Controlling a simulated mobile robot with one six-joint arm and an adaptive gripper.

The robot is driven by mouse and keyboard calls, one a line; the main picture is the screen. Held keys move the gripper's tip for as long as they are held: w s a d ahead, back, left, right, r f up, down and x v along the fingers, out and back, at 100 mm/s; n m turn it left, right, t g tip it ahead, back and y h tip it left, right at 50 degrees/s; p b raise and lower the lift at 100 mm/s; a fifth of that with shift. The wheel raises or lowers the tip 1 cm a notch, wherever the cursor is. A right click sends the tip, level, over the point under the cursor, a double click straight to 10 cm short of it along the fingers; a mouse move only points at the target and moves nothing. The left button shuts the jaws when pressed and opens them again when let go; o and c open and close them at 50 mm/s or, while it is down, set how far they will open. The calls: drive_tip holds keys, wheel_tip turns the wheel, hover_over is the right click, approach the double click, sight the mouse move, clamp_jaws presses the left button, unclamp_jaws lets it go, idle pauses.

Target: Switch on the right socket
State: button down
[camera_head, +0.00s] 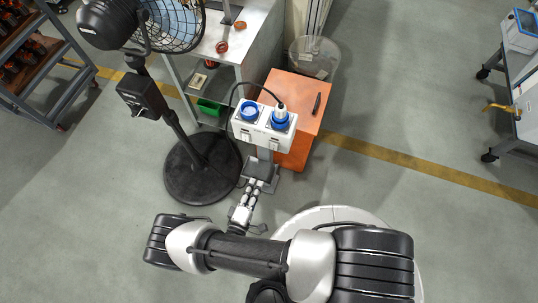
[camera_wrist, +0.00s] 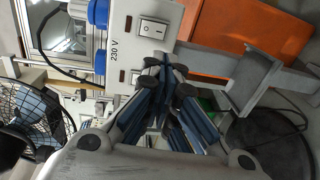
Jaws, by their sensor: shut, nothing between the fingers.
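A white socket box (camera_head: 262,132) has two blue sockets on top and switches on its front face. The left socket (camera_head: 250,111) has no cable; the right socket (camera_head: 280,121) holds a plug with a black cable. In the wrist view the box is turned sideways, and the right socket's rocker switch (camera_wrist: 153,28) shows beside the "230 V" label. Its pressed side is unclear. The left switch is largely hidden behind my fingers. My gripper (camera_wrist: 167,72) is shut and empty, its tips below the right switch in that view. Contact with the box cannot be told.
An orange cabinet (camera_head: 296,91) stands behind the box, with a dark tool (camera_head: 317,103) on top. A black fan (camera_head: 150,100) on a round base stands close on the left. A clear bin (camera_head: 314,58) is behind.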

sight(274, 146)
drive_tip(key=b+x, duration=0.2)
drive_tip(key=x, duration=1.2)
